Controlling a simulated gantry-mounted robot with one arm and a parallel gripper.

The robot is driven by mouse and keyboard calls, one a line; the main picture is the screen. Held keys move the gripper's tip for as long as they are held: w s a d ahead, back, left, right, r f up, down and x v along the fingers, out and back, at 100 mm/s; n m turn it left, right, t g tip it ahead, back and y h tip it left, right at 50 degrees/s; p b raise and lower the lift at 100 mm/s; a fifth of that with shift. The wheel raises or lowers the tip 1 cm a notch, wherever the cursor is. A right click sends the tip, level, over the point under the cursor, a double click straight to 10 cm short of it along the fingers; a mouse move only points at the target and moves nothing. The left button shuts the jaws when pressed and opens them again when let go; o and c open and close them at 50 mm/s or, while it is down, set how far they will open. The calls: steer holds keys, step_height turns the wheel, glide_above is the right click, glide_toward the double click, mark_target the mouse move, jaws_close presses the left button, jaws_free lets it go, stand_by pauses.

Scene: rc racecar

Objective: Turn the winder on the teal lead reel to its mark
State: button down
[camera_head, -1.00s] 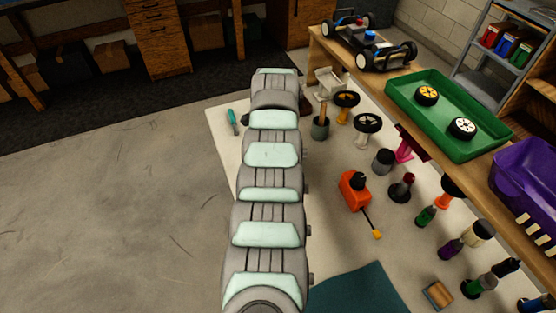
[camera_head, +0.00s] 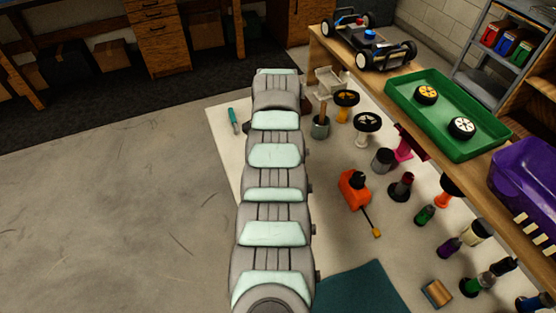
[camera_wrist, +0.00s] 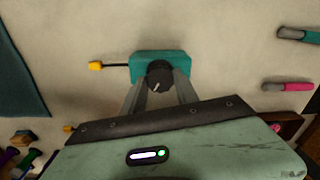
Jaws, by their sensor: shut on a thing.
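The teal lead reel (camera_wrist: 140,63) lies on the pale table surface in the wrist view. Its round black winder (camera_wrist: 160,72) stands up from its right part, with a short pale line on its top pointing down and slightly left in the picture. A dark lead runs left from the reel to a yellow plug (camera_wrist: 96,66). My gripper (camera_wrist: 160,84) is shut on the winder, one finger on each side. I cannot make out the mark on the reel. In the camera_head view my arm hides the reel and the gripper.
An orange reel (camera_head: 353,189) with a yellow plug stands right of my arm. Beyond it are several bottles, wheels on stands and a green tray (camera_head: 398,93). A teal cloth (camera_head: 365,290) lies nearby. A teal-handled tool (camera_wrist: 295,34) and a pink-handled one (camera_wrist: 292,87) lie right of the reel.

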steer(key=n, duration=0.3)
steer(key=c, duration=1)
jaws_free()
steer(key=shift+r, duration=0.1)
steer(key=shift+r+p, duration=1.1)
steer(key=shift+r, duration=1.8)
